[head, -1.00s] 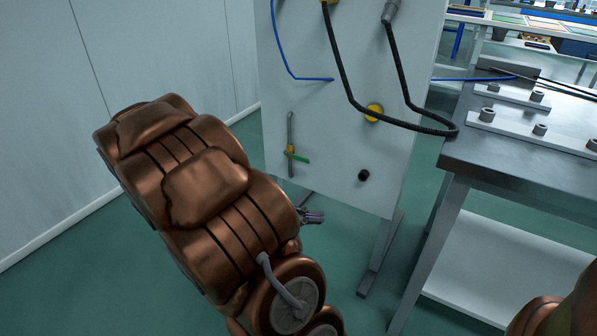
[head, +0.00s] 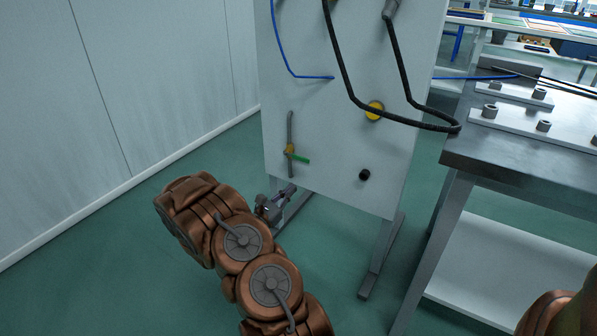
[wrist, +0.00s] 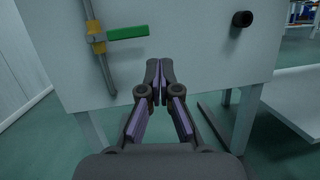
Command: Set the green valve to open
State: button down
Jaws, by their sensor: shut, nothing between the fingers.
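The green valve (head: 299,158) is a green lever on a brass body, on a vertical grey pipe (head: 290,128) at the lower left of the white panel. The lever points right, across the pipe, nearly level. In the wrist view the green lever (wrist: 128,33) is at the upper left. My gripper (head: 289,190) is below the valve, near the panel's lower edge, apart from the lever. In the wrist view its fingertips (wrist: 159,68) are together with nothing between them, below and right of the lever.
The white panel (head: 330,150) stands on grey legs and carries a black knob (head: 364,175), a yellow round part (head: 374,110), black hoses and a blue cable. A metal workbench (head: 480,155) stands to the right. Open green floor lies left of the panel.

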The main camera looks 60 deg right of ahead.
aim_at(296, 157)
notch_tip(296, 157, down, 5)
jog(key=w+n+t, duration=0.2)
jog(key=w+t, duration=0.1)
jog(key=d+r+b, duration=0.5)
jog(key=d+r, duration=0.1)
jog(key=d, duration=0.4)
jog(key=shift+w+b, duration=0.15)
jog(key=shift+b, duration=0.2)
jog(key=shift+d+n, duration=0.1)
jog(key=shift+n, duration=0.2)
jog(key=shift+w+r+p, duration=0.15)
jog(key=shift+r+p, duration=0.1)
jog(key=shift+p, duration=0.35)
